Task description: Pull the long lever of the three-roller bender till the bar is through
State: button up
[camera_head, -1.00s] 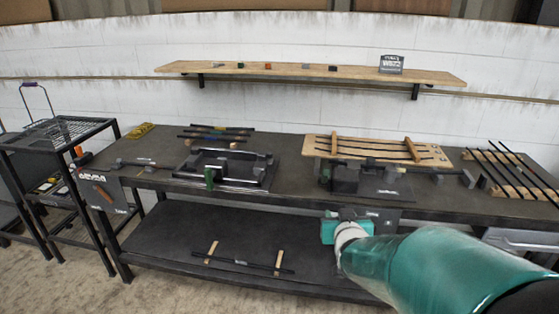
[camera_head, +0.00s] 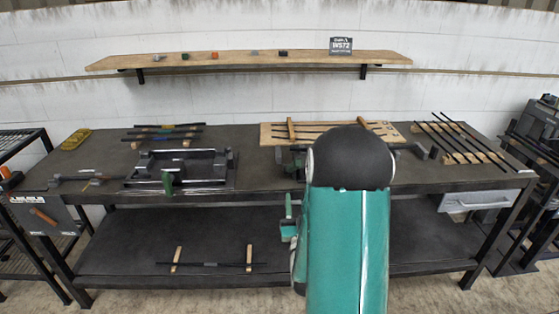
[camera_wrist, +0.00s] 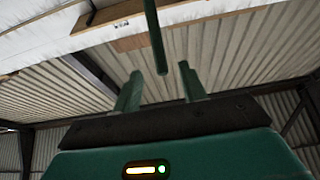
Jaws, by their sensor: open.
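My gripper (camera_wrist: 160,88) is open in the wrist view, its two green fingers apart. A dark green rod (camera_wrist: 155,38) comes down from the top edge and ends just above the gap between them. I cannot tell whether it is the long lever, and nothing is gripped. In the head view my gripper (camera_head: 288,208) shows partly at the left of my arm, in front of the bench edge. A dark machine (camera_head: 297,162) on the bench is mostly hidden behind my arm. Another dark machine with a green handle (camera_head: 168,183) stands at left. I cannot tell which is the bender.
The dark workbench (camera_head: 110,150) carries a wooden board with bars (camera_head: 265,133) and a rack of bars (camera_head: 462,138). A bar on two wooden strips (camera_head: 210,264) lies on the lower shelf. A wall shelf (camera_head: 215,64) runs above. Floor shows in front.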

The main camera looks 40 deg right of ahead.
aim_at(296, 162)
jog(key=x, duration=1.3)
jog(key=shift+d+r, duration=0.2)
jog(key=shift+r, duration=0.15)
grip_shut()
